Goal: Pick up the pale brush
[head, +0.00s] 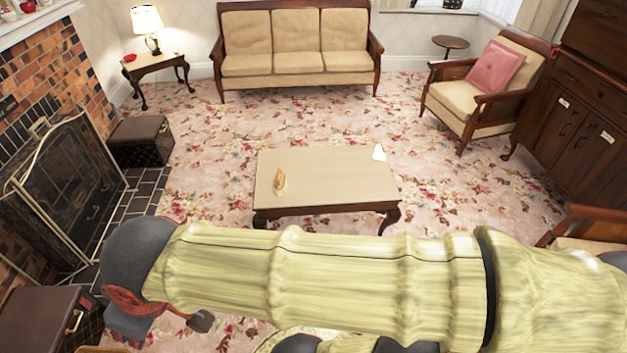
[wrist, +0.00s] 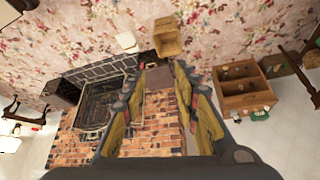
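A low coffee table (head: 323,167) stands beyond my arm in the head view. A small tan and orange object (head: 280,180) sits on its left half, and a small white object (head: 379,152) is at its right end. Both are too small to tell which, if either, is the pale brush. My gripper (wrist: 162,82) is open and empty in the wrist view, with floor and brick between its spread fingers. In the head view the end of my arm is at the lower left, apart from the table, and its fingers are not clear.
A brick fireplace with a dark screen (head: 62,188) is at the left, beside a dark box (head: 141,141). A sofa (head: 295,50) stands behind the table, and an armchair with a pink cushion (head: 495,67) at the right. Flowered carpet around the table is open.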

